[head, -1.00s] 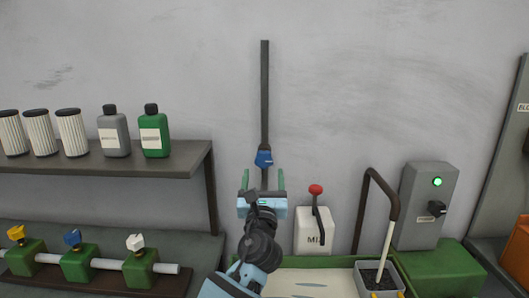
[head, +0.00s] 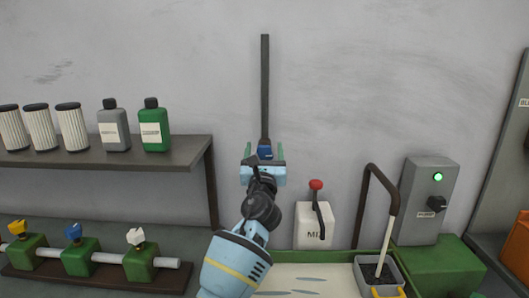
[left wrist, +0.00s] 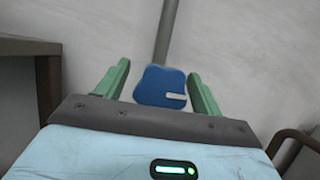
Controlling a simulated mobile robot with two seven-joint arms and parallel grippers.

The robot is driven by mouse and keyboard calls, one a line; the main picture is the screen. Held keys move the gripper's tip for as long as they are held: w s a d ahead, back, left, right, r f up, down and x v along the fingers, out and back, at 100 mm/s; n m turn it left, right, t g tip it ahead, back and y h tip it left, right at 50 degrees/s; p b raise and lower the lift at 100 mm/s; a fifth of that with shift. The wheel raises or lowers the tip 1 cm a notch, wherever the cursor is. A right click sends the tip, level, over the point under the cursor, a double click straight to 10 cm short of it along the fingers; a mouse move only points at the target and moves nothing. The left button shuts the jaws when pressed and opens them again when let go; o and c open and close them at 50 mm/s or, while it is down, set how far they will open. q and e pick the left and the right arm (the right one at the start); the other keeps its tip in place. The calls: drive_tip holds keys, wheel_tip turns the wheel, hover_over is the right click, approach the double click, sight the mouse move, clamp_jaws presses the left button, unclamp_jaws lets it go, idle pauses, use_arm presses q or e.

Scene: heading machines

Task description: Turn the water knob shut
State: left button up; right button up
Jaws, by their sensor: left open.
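The blue water knob (head: 265,152) sits on a dark vertical pipe (head: 265,90) against the wall. In the left wrist view the blue knob (left wrist: 161,87) shows a short white mark at its lower right. My left gripper (head: 265,155) is in front of the knob, its lower part hidden behind the gripper body. In the left wrist view the green fingers of my left gripper (left wrist: 160,85) are open, one on each side of the knob, with a gap visible on both sides. My right gripper is not in view.
A shelf (head: 130,153) with bottles and filters is at left. Below it, a pipe with yellow, blue and white valves (head: 80,255) runs along. A white box with a red-topped lever (head: 313,222), a bent dark pipe (head: 372,195) and a grey switch box (head: 425,195) are at right.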

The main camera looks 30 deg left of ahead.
use_arm(q)
drive_tip(key=shift+c, duration=0.5)
drive_tip(key=c, duration=0.9)
